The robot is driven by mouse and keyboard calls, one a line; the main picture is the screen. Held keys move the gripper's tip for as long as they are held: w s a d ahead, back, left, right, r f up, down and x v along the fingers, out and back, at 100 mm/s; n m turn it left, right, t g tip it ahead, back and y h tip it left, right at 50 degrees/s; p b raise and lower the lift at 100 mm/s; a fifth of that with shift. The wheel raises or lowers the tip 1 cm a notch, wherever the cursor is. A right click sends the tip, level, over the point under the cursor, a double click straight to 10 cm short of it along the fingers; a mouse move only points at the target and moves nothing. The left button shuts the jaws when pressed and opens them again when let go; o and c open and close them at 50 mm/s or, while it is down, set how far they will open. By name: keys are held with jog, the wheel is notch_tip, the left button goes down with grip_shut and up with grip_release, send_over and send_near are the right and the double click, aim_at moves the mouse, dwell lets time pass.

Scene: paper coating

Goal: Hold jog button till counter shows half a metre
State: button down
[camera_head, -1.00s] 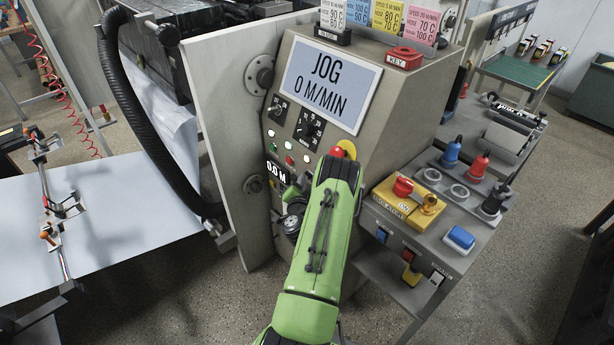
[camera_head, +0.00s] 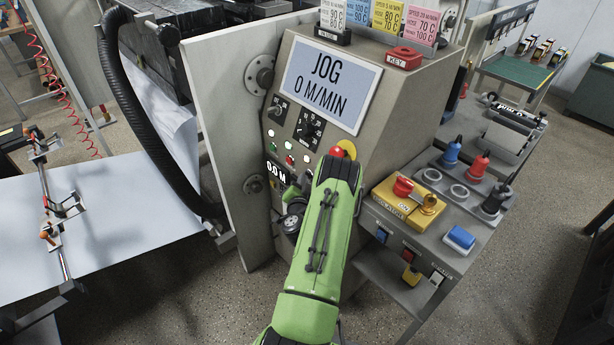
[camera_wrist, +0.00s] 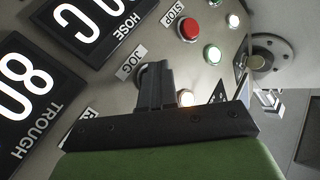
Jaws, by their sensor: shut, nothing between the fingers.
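The control cabinet's screen (camera_head: 330,82) reads "JOG 0 M/MIN". The length counter (camera_head: 276,173) on the cabinet's front reads "0.0 M". In the wrist view my gripper (camera_wrist: 154,72) is shut and empty, its fingertips at the panel just beside the JOG label (camera_wrist: 131,64). A dark round edge shows behind the tips there; the jog button itself is mostly hidden, so I cannot tell whether the tips touch or press it. In the head view my green arm hides most of the gripper.
In the wrist view a lit button (camera_wrist: 185,97) sits close beside my fingers. A red button (camera_wrist: 188,31) by the STOP label and a green one (camera_wrist: 212,55) are farther up. A yellow box with a red knob (camera_head: 403,187) stands on the shelf right of my arm.

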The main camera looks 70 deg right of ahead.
jog(key=shift+w+a+b, duration=0.35)
jog(key=shift+a+b, duration=0.35)
jog(key=shift+b, duration=0.3)
jog(key=shift+w+a+b, duration=0.4)
jog(key=shift+a+b, duration=0.2)
jog(key=shift+a, duration=0.15)
jog(key=shift+w+a+b, duration=0.35)
jog(key=shift+a+b, duration=0.25)
jog(key=shift+a, duration=0.2)
jog(key=shift+w+a+b, duration=0.4)
jog(key=shift+a+b, duration=0.2)
jog(key=shift+a, duration=0.15)
